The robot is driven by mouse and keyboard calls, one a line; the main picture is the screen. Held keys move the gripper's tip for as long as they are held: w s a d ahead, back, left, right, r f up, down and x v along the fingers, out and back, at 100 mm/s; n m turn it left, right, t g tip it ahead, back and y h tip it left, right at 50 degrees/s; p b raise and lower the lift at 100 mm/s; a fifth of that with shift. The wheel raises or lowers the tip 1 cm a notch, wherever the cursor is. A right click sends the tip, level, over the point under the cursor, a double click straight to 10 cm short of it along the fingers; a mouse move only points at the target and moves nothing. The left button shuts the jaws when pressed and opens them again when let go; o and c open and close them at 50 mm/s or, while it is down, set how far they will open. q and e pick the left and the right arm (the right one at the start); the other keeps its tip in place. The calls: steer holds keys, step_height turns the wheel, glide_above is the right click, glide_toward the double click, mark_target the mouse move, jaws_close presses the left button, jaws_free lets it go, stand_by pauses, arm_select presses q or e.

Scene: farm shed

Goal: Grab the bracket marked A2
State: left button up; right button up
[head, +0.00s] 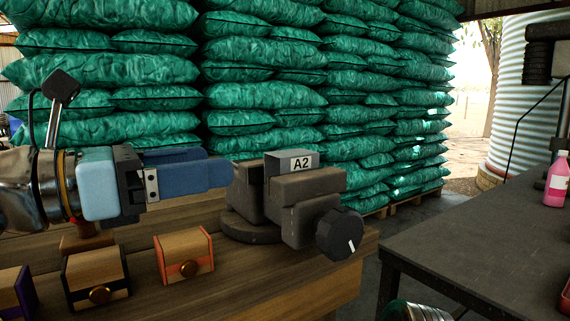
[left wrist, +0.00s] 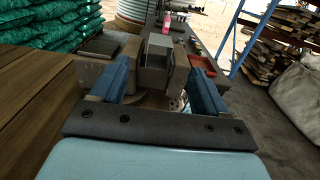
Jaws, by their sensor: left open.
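The bracket marked A2 (head: 291,163) is a grey block with a white label. It sits in the top of a dark bench vise (head: 318,190), between its jaws, on the wooden bench. My left gripper (head: 228,173) comes in from the left with blue fingers pointing at the vise, their tips close to its left jaw. In the left wrist view my left gripper (left wrist: 161,75) is open, with the fingers spread to either side of a grey block that looks like the bracket (left wrist: 157,52). Contact cannot be made out. My right gripper is not in view.
Several small wooden boxes with round knobs, one orange-edged (head: 185,256), line the front of the wooden bench (head: 240,290). The vise's black knob (head: 339,233) sticks out in front. A dark table (head: 480,240) with a pink bottle (head: 556,182) stands right. Green sacks (head: 360,110) are stacked behind.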

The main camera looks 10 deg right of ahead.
mark_target(272, 156)
arm_select(q)
steer(key=x, duration=1.2)
steer(key=shift+d, duration=0.2)
steer(key=shift+c, duration=0.3)
steer(key=c, duration=1.1)
